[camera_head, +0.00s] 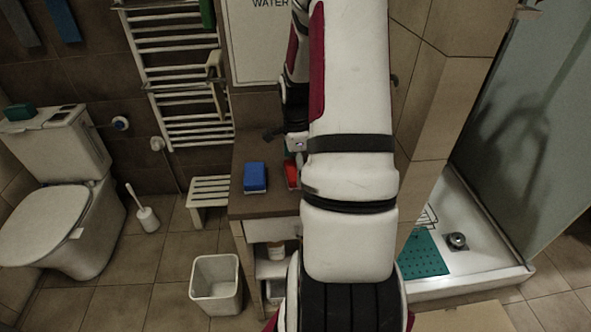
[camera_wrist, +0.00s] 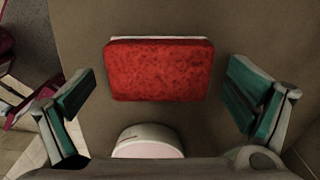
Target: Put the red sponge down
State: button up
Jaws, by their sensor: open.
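The red sponge (camera_wrist: 160,72) lies on the brown counter top (camera_wrist: 226,28) in the wrist view, with a pale layer showing along its far edge. My gripper (camera_wrist: 160,95) is open, with one teal-padded finger on each side of the sponge and a clear gap to both. In the head view the red sponge (camera_head: 292,174) shows only in part beside my arm, to the right of a blue sponge (camera_head: 255,177). My gripper is mostly hidden behind my arm there.
A white round object (camera_wrist: 148,142) stands just below the sponge in the wrist view. In the head view a white bin (camera_head: 215,285) and a slatted stool (camera_head: 209,192) stand left of the counter. A tiled wall (camera_head: 428,110) rises on the right.

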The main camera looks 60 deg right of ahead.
aim_at(293, 171)
notch_tip(293, 171, up, 12)
jog(key=a, duration=0.1)
jog(key=w+a+r+n, duration=0.2)
jog(key=a+r+n, duration=0.45)
jog(key=a, duration=0.25)
jog(key=s+a+r+n+t, duration=0.1)
jog(key=s+a+r+n, duration=0.1)
jog(key=a+n, duration=0.4)
jog(key=s+a+r+n+t, duration=0.2)
jog(key=s+a+r+n, duration=0.1)
jog(key=s+a+n, duration=0.2)
jog(key=s+a+r+n+t, duration=0.1)
jog(key=s+a+r+n, duration=0.2)
jog(key=a+n, duration=0.6)
jog(key=a, duration=0.3)
jog(key=shift+s+a+t, duration=0.3)
jog(key=shift+s, duration=0.1)
jog(key=shift+d+r, duration=0.1)
jog(key=shift+d, duration=0.05)
